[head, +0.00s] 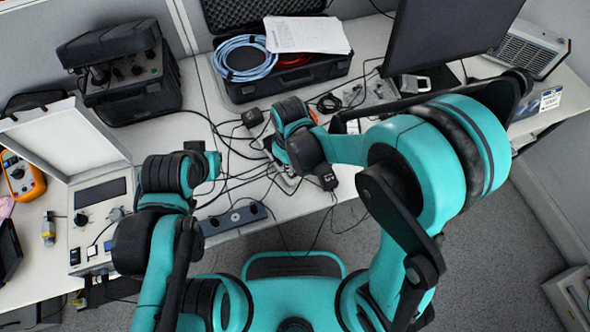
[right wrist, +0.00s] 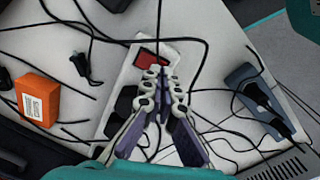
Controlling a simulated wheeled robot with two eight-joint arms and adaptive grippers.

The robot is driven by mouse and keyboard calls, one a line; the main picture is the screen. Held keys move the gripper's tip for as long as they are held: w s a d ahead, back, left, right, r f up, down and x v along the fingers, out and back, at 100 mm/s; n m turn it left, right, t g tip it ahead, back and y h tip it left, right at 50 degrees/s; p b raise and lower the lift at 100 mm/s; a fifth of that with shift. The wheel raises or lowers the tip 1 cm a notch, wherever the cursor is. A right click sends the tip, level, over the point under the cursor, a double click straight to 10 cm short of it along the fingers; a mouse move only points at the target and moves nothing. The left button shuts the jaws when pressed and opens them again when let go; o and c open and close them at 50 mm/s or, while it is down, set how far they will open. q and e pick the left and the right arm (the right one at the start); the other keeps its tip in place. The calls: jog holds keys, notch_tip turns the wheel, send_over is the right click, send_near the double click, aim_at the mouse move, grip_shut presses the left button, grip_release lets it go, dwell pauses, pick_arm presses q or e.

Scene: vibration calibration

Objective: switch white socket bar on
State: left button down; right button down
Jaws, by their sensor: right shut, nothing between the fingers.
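The white socket bar (right wrist: 125,78) lies on the table in the right wrist view, with a red switch (right wrist: 151,58) at its upper end and black plugs along it. My right gripper (right wrist: 163,72) is shut and empty, its fingertips close over the lower edge of the red switch. I cannot tell whether they touch it. In the head view my right gripper (head: 287,180) is low over the table, and my arm hides most of the white bar. My left arm's end (head: 212,165) is over the table at the left; its fingers cannot be made out.
A blue-grey socket bar (head: 233,219) lies near the table's front edge; it also shows in the right wrist view (right wrist: 252,95). An orange box (right wrist: 38,98) lies left of the white bar. Loose black cables cross the area. A monitor (head: 445,40) stands behind my right arm.

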jog(key=shift+f+b, duration=0.55)
jog(key=shift+f, duration=0.1)
jog(key=shift+r, duration=0.1)
notch_tip(320, 180, up, 7)
jog(key=p, duration=0.5)
dwell(0.5)
dwell(0.3)
jog(key=s+d+r+m+t, duration=0.2)
jog(key=d+r+m+t, duration=0.1)
jog(key=d+r, duration=0.4)
jog(key=s+d+r+m+t, duration=0.3)
jog(key=d+r+m, duration=0.3)
jog(key=d, duration=0.4)
jog(key=shift+d+r+m+t, duration=0.3)
jog(key=shift+d+r+t, duration=0.1)
jog(key=shift+r+t, duration=0.2)
